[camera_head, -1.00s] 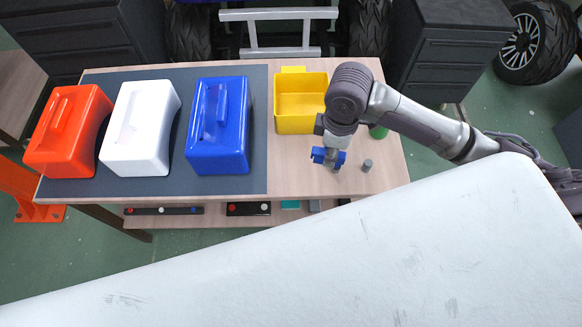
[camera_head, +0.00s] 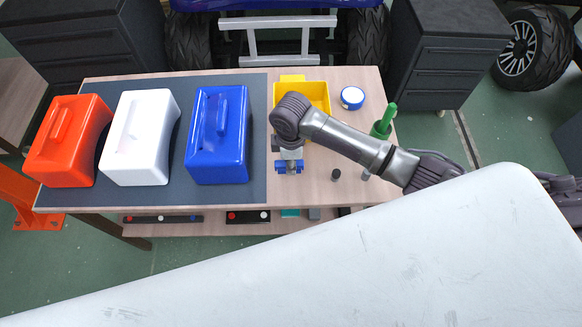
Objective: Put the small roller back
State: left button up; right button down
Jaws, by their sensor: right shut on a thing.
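My right gripper (camera_head: 288,168), with blue fingertips, is just above the wooden table, in front of the yellow bin. It is shut on a small grey thing, mostly hidden by the fingers; I cannot tell for sure whether this is the small roller. A small dark upright cylinder (camera_head: 336,174) stands on the table to the right of the gripper, apart from it. A grey cylinder (camera_head: 366,175) stands further right, partly hidden by my right arm. My left gripper is not in view.
The wooden table (camera_head: 318,192) holds a yellow bin (camera_head: 313,91), a blue-and-white round item (camera_head: 352,97) and a green upright item (camera_head: 384,120). Orange (camera_head: 68,142), white (camera_head: 139,140) and blue (camera_head: 217,140) boxes stand on a dark mat (camera_head: 257,185). Small parts lie on the lower shelf.

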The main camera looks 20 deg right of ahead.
jog(key=shift+f, duration=2)
jog(key=shift+f, duration=0.1)
jog(key=c, duration=0.8)
grip_release()
jog(key=shift+c, duration=0.2)
notch_tip(320, 180, up, 12)
jog(key=shift+r, duration=0.15)
